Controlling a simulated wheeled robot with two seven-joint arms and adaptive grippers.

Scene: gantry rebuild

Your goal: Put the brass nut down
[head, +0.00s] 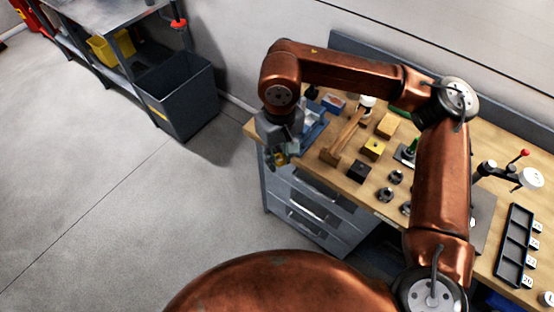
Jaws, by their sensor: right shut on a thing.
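My right arm reaches in from the lower right and arches over the workbench (345,185). My right gripper (279,158) points down at the bench's left end and is shut on the brass nut (281,159). The nut is a small yellow piece, mostly hidden by the fingers. In the picture it overlaps the bench's left edge and the drawer cabinet below; I cannot tell its height or whether it touches anything. My left gripper is not in view.
A blue fixture (316,127) stands just right of the gripper. A black compartment tray (514,245) lies right. A grey bin (180,98) stands on the floor.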

